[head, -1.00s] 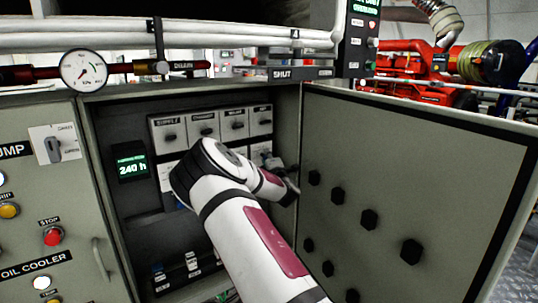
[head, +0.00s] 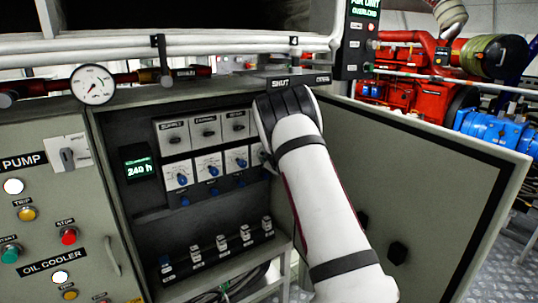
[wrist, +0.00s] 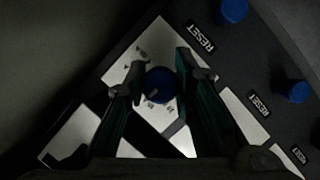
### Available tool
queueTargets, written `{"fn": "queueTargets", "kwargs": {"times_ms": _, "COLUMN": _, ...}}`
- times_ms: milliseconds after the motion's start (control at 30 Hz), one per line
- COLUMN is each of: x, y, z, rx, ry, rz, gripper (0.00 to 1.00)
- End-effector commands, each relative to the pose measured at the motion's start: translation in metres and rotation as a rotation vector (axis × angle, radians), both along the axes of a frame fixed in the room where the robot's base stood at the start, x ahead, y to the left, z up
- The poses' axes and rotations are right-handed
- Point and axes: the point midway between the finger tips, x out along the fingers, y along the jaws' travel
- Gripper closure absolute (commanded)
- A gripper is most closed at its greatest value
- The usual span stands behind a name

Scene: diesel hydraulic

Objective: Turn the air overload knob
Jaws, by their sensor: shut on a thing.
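In the wrist view, a round dark blue knob (wrist: 160,83) sits on a white plate (wrist: 146,50) with small markings too dark to read. My gripper (wrist: 160,82) has a finger on each side of it and is shut on it. In the head view, my white arm reaches into the open cabinet and hides my gripper and the right end of the lower knob row. Other blue knobs (head: 182,180) on white plates show left of the arm. I cannot read which plate is the air overload one.
Blue buttons (wrist: 292,91) marked RESET lie beside the plates in the wrist view. The open cabinet door (head: 420,165) stands close to my arm's right. Dark switches (head: 174,140) sit above the knobs, and a row of breakers (head: 221,243) sits below.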

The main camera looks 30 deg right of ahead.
Motion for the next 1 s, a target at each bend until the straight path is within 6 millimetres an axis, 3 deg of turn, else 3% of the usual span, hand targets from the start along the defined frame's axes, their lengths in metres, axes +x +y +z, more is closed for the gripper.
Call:
{"fn": "queueTargets", "kwargs": {"times_ms": 400, "x": -0.0011, "y": -0.0009, "z": 0.0004, "rx": 0.266, "ry": 0.01, "rz": -0.002, "gripper": 1.0}}
{"fn": "queueTargets", "kwargs": {"times_ms": 1000, "x": -0.0003, "y": 0.0003, "z": -0.002, "rx": 0.338, "ry": 0.013, "rz": -0.001, "gripper": 1.0}}
